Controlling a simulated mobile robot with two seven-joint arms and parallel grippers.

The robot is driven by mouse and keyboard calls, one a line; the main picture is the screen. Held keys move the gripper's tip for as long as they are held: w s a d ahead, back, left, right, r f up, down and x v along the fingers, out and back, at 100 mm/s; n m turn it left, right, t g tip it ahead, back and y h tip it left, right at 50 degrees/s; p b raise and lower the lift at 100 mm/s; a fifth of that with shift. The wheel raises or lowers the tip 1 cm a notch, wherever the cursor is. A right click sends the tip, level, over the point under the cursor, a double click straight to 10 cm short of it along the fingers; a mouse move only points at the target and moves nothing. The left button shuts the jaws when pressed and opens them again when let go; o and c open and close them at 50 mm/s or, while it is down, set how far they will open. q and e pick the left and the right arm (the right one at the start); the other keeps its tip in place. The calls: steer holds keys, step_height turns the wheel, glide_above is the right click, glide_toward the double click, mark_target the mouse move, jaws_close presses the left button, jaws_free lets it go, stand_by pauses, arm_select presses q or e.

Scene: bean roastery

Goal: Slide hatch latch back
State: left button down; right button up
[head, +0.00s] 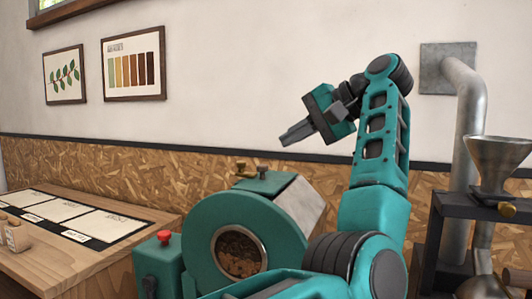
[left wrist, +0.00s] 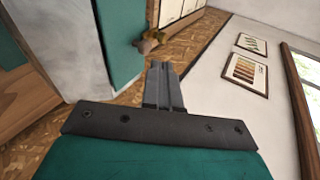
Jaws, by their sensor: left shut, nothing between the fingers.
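The roaster (head: 205,215) is a teal drum with a round front window showing brown beans. On its top sits a teal piece (head: 262,185) with a small dark knob (head: 263,173), and a brass fitting (head: 241,168) is beside it. I cannot tell for certain which of these is the hatch latch. In the left wrist view a brass fitting (left wrist: 150,42) shows just past the fingertips. My left gripper (head: 285,139) is shut and empty, raised in front of the wall, above and right of the roaster top in the head view. My right gripper is not in view.
A red button (head: 164,237) tops a teal box left of the drum. A wooden table (head: 60,265) with cards is at the left. A dark stand (head: 450,205) with a metal funnel (head: 498,160) and a grey pipe (head: 466,120) are at the right. Air above the roaster is free.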

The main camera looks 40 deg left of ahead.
mark_target(246, 174)
arm_select(q)
steer(key=x, duration=1)
steer(key=shift+s+a+b, duration=0.2)
steer(key=shift+a+b, duration=0.05)
steer(key=shift+a, duration=0.4)
steer(key=shift+s+a+b, duration=0.2)
steer(key=shift+a, duration=0.5)
steer(key=shift+d+r, duration=0.1)
steer(key=v, duration=1.2)
steer(key=shift+d+r+p, duration=0.2)
steer(key=shift+d+p, duration=0.15)
